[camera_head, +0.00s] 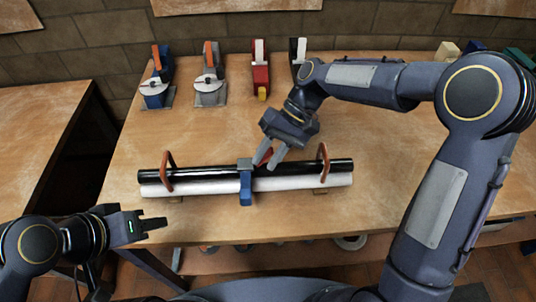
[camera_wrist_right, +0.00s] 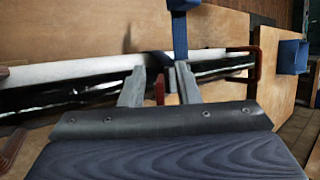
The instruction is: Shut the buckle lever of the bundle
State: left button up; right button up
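The bundle is a black tube (camera_head: 215,173) and a white tube (camera_head: 205,188) lying side by side on the table. A blue strap (camera_head: 246,189) with a grey-blue buckle (camera_head: 245,164) wraps its middle. A red lever (camera_head: 266,156) stands up at the buckle, partly hidden by my right gripper (camera_head: 268,157). In the right wrist view the lever (camera_wrist_right: 159,90) shows between the two spread fingers of the right gripper (camera_wrist_right: 157,74); I cannot tell whether they touch it. My left gripper (camera_head: 155,219) is empty with fingers apart, left of and in front of the bundle near the table's front edge.
Two brown hoops (camera_head: 167,172) (camera_head: 323,162) stand around the bundle near its ends. Two strap reels (camera_head: 156,88) (camera_head: 209,86), a red tool (camera_head: 261,76) and a black-and-white tool (camera_head: 298,58) stand at the back. The table (camera_head: 400,150) is clear right of the bundle.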

aim_at(272, 149)
jog(key=shift+v, duration=3.9)
jog(key=shift+o, duration=0.4)
